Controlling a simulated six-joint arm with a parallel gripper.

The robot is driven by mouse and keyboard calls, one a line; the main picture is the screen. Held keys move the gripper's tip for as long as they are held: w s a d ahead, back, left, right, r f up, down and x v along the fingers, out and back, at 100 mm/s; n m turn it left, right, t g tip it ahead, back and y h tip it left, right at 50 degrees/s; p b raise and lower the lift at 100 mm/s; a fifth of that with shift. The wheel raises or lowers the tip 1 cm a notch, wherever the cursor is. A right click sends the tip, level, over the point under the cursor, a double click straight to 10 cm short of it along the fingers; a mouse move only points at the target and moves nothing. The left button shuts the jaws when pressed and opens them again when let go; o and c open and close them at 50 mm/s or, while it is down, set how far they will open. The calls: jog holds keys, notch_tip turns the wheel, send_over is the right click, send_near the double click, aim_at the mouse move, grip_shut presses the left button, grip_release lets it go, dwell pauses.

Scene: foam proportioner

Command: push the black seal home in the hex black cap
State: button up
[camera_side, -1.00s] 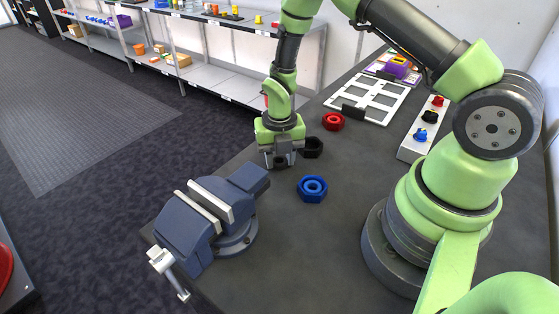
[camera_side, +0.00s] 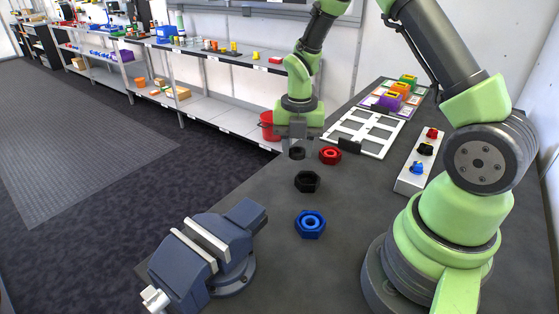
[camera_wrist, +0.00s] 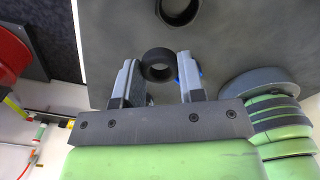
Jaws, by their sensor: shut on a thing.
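The black seal (camera_side: 297,153) is a small dark ring. My gripper (camera_side: 298,146) is shut on it and holds it at the fingertips, apart from the cap. In the wrist view the seal (camera_wrist: 158,65) sits between the two fingers, its hole visible. The hex black cap (camera_side: 307,181) lies open side up on the bench, nearer the side camera than the seal. The wrist view shows the cap (camera_wrist: 181,10) at the top edge, partly cut off, with an open round bore. No seal shows in it.
A red hex cap (camera_side: 330,156) lies close right of my gripper, and a blue hex cap (camera_side: 310,224) lies nearer the camera. A blue-grey vise (camera_side: 215,255) stands at the front left. A white frame (camera_side: 366,132) and a button box (camera_side: 422,162) are at the right.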

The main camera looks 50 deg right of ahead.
jog(key=shift+s+d+f+m, duration=0.2)
jog(key=shift+d+f+m, duration=0.25)
jog(key=shift+f, duration=0.7)
jog(key=shift+s+d+f+m, duration=0.3)
jog(key=shift+d+f, duration=0.25)
jog(key=shift+f, duration=0.65)
jog(key=shift+s+d+f+m, duration=0.15)
jog(key=shift+d+f+m, duration=0.3)
jog(key=shift+f, duration=0.7)
jog(key=o, duration=1.3)
jog(key=shift+r, duration=3)
